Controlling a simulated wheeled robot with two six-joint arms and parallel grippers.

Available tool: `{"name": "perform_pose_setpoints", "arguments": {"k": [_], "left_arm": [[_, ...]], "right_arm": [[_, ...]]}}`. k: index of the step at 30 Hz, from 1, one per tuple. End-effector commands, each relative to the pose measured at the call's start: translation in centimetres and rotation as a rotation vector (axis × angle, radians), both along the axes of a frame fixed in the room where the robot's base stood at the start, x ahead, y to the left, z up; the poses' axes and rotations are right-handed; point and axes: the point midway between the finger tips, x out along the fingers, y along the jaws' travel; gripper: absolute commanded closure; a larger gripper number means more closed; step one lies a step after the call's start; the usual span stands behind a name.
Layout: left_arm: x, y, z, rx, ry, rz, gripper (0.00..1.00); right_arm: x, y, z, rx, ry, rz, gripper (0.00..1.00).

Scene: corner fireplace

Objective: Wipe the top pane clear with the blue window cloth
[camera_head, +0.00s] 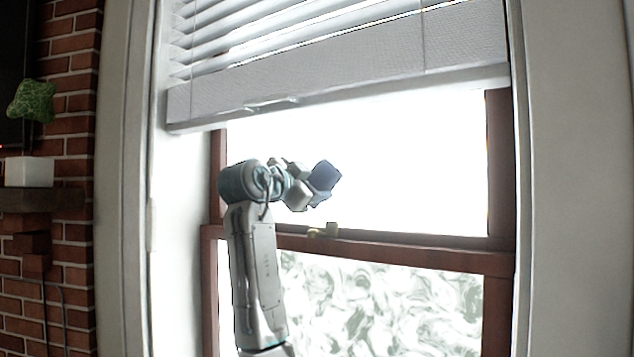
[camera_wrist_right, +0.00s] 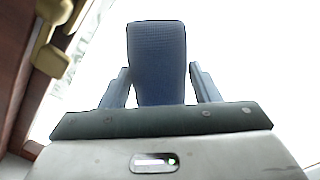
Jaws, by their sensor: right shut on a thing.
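The blue window cloth (camera_head: 325,177) is held in my right gripper (camera_head: 308,188), in front of the lower left part of the top pane (camera_head: 400,165). In the right wrist view the cloth (camera_wrist_right: 157,62) stands out between the two fingers of my right gripper (camera_wrist_right: 163,85), which is shut on it. The top pane looks plain bright white, with no marks that I can make out. I cannot tell whether the cloth touches the glass. My left gripper is not in view.
White blinds (camera_head: 340,75) hang over the upper part of the window. A brass latch (camera_head: 324,231) sits on the brown middle rail (camera_head: 420,250), just below my gripper; it also shows in the wrist view (camera_wrist_right: 50,50). The lower pane (camera_head: 385,300) has swirly grey-green streaks. A brick wall (camera_head: 75,120) is at left.

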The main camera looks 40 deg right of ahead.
Motion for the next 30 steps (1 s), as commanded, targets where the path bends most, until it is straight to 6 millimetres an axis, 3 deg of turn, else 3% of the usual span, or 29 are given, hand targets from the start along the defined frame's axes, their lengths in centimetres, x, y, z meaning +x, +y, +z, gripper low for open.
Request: {"name": "perform_pose_setpoints", "arguments": {"k": [9,30], "left_arm": [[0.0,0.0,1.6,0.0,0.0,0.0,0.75],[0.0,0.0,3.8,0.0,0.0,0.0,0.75]], "right_arm": [[2.6,0.8,0.2,0.0,0.003,0.001,0.62],[6.6,2.1,0.0,0.0,0.001,0.001,0.62]]}}
